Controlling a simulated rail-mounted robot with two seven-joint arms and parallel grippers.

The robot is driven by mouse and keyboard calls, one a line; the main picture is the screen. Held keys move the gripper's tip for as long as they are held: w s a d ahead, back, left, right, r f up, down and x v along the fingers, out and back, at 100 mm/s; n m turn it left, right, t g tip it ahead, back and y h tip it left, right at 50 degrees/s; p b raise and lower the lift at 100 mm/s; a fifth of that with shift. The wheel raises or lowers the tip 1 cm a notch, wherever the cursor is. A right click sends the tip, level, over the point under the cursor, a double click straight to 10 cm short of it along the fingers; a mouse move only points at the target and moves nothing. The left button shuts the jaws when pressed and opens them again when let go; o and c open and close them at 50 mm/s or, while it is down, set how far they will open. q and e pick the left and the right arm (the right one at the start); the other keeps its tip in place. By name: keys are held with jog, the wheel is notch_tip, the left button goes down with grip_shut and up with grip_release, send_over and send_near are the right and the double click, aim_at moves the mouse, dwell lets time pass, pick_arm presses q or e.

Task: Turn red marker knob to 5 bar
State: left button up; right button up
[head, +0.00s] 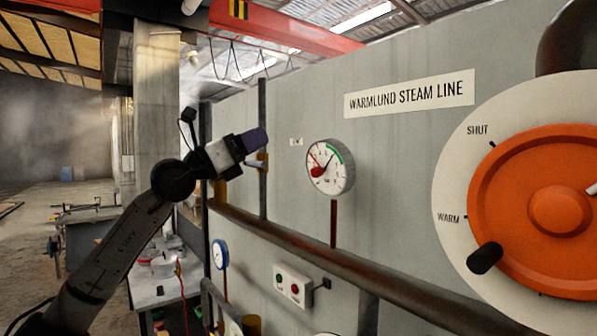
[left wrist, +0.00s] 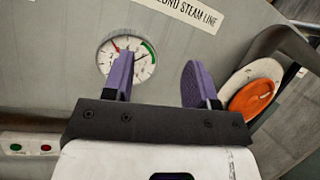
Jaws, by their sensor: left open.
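The pressure gauge (head: 330,167) is a round white dial with a green arc at its upper right, fixed to the grey panel. Its red marker knob (head: 318,171) sits left of and below the dial's middle, and a thin red pointer slants to the upper left. The numbers are too small to read. The gauge also shows in the left wrist view (left wrist: 143,58), partly hidden by a finger. My left gripper (head: 257,150) is to the left of the gauge, apart from it. In the left wrist view its purple fingers (left wrist: 158,80) are spread, with nothing between them. My right gripper is out of view.
A large orange handwheel (head: 559,212) with a dark handle stands out at the right, before a SHUT/WARM plate. A brown pipe (head: 345,268) runs below the gauge. A button box (head: 293,285) and a blue gauge (head: 220,254) are lower down.

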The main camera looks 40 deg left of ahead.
aim_at(312, 171)
pick_arm(q)
notch_tip(312, 171, down, 7)
jog(key=w+n+g+y, duration=0.1)
jog(key=w+g+y, duration=0.1)
jog(key=g+y, duration=0.15)
jog(key=shift+g+h, duration=0.25)
jog(key=shift+g, duration=0.1)
jog(key=p+x, duration=0.2)
jog(key=x, duration=0.2)
jog(key=p+x, duration=0.2)
jog(key=x, duration=0.2)
jog(key=p+x, duration=0.2)
jog(key=x, duration=0.2)
jog(key=shift+a+r, duration=0.2)
jog(key=shift+r, duration=0.15)
jog(key=shift+w+d+f, duration=0.1)
jog(key=shift+w+d, duration=0.05)
jog(key=shift+w, duration=0.6)
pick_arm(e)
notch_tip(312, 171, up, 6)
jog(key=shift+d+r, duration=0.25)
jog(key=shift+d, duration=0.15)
pick_arm(q)
jog(key=shift+c, duration=0.2)
jog(key=c, duration=0.9)
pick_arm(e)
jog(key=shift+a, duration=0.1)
